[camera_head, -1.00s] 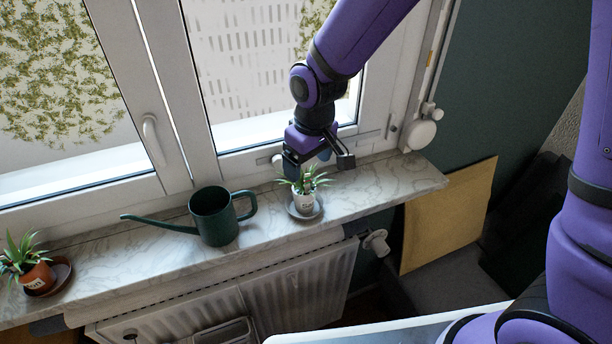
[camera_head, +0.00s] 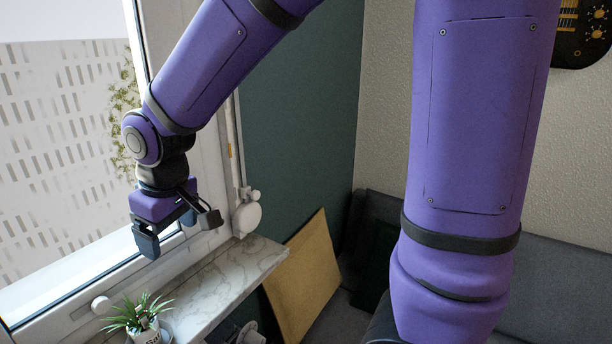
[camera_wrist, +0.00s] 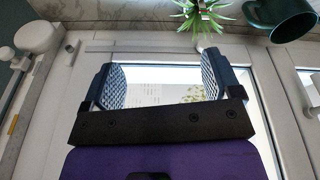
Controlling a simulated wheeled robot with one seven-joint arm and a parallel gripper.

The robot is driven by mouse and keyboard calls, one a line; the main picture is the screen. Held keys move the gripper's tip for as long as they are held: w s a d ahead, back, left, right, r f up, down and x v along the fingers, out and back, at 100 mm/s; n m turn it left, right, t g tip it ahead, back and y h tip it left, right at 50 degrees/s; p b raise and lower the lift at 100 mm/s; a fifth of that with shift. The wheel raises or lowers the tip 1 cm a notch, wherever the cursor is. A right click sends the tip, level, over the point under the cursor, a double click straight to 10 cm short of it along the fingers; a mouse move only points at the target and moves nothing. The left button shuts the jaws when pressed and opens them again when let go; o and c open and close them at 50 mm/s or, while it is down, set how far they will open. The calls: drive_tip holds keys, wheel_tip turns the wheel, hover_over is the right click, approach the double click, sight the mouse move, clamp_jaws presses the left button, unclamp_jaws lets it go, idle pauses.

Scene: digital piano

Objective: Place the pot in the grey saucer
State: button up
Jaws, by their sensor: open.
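The white pot (camera_head: 147,337) with a spiky green plant (camera_head: 137,312) stands on the marble sill at the bottom left of the head view, cut off by the frame edge. A small part of the grey saucer (camera_head: 165,334) shows at its right, and the pot appears to stand in it. My gripper (camera_head: 178,232) is open and empty, well above the sill and apart from the plant. In the wrist view, my gripper's fingers (camera_wrist: 167,88) are spread with nothing between them. The plant (camera_wrist: 201,14) shows at the top edge there, beyond the fingers; the saucer cannot be made out.
The marble sill (camera_head: 225,283) is bare right of the pot. The window frame (camera_head: 60,300) and a white round fitting (camera_head: 246,218) are close to my gripper. A dark green watering can (camera_wrist: 282,18) shows at the wrist view's top right. A yellowish board (camera_head: 303,280) leans beyond the sill.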

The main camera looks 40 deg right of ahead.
drive_tip(key=s+d+r+m+t, duration=0.1)
drive_tip(key=s+d+r+m, duration=0.1)
drive_tip(key=s+d+r, duration=0.3)
drive_tip(key=s+d+r+m+t, duration=0.2)
drive_tip(key=s+d+r, duration=0.4)
drive_tip(key=s+d, duration=0.5)
drive_tip(key=shift+s+m+h, duration=0.4)
drive_tip(key=shift+s+m, duration=0.2)
drive_tip(key=shift+m, duration=0.2)
drive_tip(key=shift+d, duration=0.1)
